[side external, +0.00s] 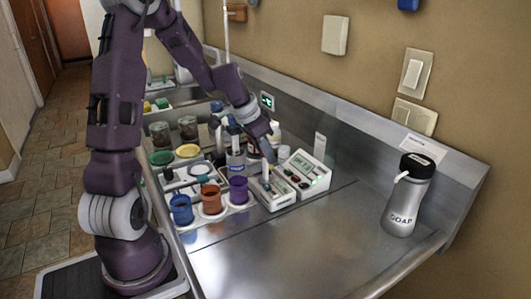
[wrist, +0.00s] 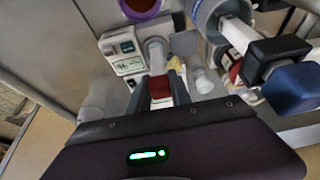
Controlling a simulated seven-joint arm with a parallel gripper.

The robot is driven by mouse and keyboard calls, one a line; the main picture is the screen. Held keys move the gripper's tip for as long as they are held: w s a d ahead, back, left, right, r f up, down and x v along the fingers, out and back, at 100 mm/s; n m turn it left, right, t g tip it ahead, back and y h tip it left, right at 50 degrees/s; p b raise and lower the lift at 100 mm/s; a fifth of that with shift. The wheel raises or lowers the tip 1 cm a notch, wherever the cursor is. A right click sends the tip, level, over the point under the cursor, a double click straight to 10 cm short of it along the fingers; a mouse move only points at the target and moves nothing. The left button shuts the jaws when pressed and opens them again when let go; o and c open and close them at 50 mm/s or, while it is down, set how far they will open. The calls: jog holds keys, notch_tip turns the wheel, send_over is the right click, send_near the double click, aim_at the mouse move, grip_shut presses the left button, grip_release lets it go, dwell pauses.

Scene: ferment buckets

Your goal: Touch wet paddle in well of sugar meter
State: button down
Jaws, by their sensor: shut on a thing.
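My gripper (side external: 270,155) is low over two small instruments on the steel counter. In the wrist view my gripper (wrist: 162,92) is shut on a paddle with a dark red grip (wrist: 160,87); a pale part reaches away beyond it. The first instrument is a low grey-white meter (side external: 272,196), below the gripper. The other is a white meter (side external: 310,168) with a lit green display, just right of it. Which is the sugar meter, I cannot tell. One meter shows in the wrist view (wrist: 122,52). The paddle's tip and any contact with a well are too small to tell.
Blue (side external: 181,209), orange (side external: 211,199) and purple (side external: 238,190) buckets stand left of the meters. Green (side external: 161,158) and yellow (side external: 188,151) round items lie behind them. Bottles crowd behind the gripper. A soap bottle (side external: 408,200) stands right; the counter between is clear.

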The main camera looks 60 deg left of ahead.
jog(key=shift+r, duration=2.95)
